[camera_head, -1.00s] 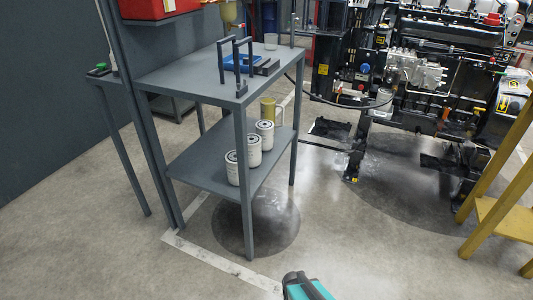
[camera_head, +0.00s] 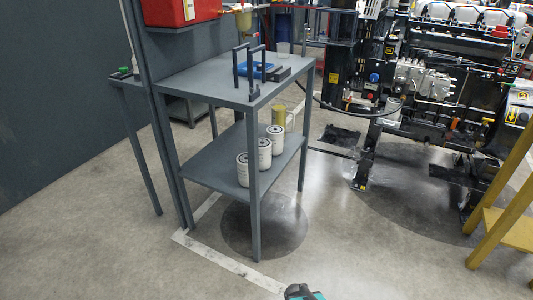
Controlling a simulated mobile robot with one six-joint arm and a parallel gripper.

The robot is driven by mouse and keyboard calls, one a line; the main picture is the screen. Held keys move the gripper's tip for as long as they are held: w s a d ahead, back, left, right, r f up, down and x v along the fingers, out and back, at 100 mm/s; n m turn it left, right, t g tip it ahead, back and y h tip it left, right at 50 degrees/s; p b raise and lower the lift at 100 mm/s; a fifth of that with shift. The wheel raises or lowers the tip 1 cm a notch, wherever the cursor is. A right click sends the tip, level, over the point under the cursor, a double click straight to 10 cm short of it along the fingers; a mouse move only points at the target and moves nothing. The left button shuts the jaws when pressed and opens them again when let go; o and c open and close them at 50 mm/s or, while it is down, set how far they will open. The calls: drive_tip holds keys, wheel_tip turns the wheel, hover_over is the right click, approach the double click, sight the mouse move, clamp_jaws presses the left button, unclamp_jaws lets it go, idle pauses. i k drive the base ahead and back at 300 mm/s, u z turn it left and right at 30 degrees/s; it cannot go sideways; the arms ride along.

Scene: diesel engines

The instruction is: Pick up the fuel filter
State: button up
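A teal and black piece, probably part of my arm, shows at the bottom edge. My gripper's fingers are not visible.
The grey table (camera_head: 190,83) holds a blue item (camera_head: 257,71) and a dark upright frame on top. Its front leg (camera_head: 254,200) stands before the shelf (camera_head: 205,172). A diesel engine (camera_head: 440,75) is at right, with a yellow stand (camera_head: 505,228). The floor in front is clear.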

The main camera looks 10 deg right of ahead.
sight(265, 144)
drive_tip(key=u, duration=0.05)
drive_tip(key=i, duration=0.95)
drive_tip(key=z, duration=0.05)
